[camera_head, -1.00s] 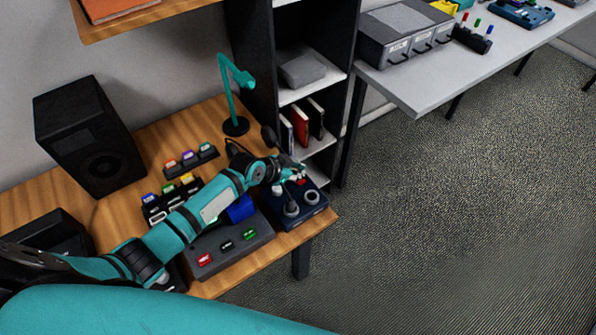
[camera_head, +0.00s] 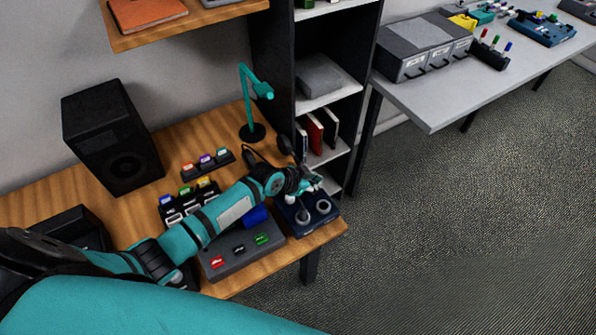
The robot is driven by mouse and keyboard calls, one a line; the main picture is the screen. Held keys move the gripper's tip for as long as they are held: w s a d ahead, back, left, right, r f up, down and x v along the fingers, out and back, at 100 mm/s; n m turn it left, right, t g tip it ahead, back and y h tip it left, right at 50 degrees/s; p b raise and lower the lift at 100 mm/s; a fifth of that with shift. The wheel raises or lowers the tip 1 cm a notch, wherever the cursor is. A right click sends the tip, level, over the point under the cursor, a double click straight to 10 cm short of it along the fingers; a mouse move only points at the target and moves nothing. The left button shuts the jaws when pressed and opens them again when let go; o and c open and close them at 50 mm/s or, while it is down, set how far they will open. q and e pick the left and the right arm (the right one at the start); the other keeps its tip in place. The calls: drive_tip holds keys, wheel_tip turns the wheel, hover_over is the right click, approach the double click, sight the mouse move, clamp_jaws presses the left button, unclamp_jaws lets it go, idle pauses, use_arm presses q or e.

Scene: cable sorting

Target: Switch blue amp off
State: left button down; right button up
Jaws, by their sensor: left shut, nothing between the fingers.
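The dark blue amp (camera_head: 325,220) sits at the right front corner of the wooden desk. Two round grey knobs show on its top. My left gripper (camera_head: 311,187) is over the amp's back part, behind the knobs, shut and empty. It hides that part of the amp's top, so the switch does not show. I cannot tell whether the fingertips touch the amp. My right gripper is not in view.
A grey box (camera_head: 238,251) with coloured pieces lies left of the amp. A teal lamp (camera_head: 252,132), a black speaker (camera_head: 112,140) and a dark shelf unit (camera_head: 275,75) stand behind. Another blue device (camera_head: 543,30) is on the grey table.

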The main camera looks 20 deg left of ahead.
use_arm(q)
wheel_tip(320, 180, up, 4)
drive_tip(key=shift+w+f+p, duration=0.15)
drive_tip(key=shift+f+p, duration=0.1)
drive_tip(key=shift+p, duration=0.55)
drive_tip(key=shift+s+a+b, duration=0.55)
drive_tip(key=shift+s+a, duration=0.05)
drive_tip(key=b+v, duration=0.1)
drive_tip(key=v, duration=0.7)
drive_tip(key=shift+w+a+r, duration=0.2)
drive_tip(key=shift+a+r, duration=0.15)
drive_tip(key=shift+a, duration=0.05)
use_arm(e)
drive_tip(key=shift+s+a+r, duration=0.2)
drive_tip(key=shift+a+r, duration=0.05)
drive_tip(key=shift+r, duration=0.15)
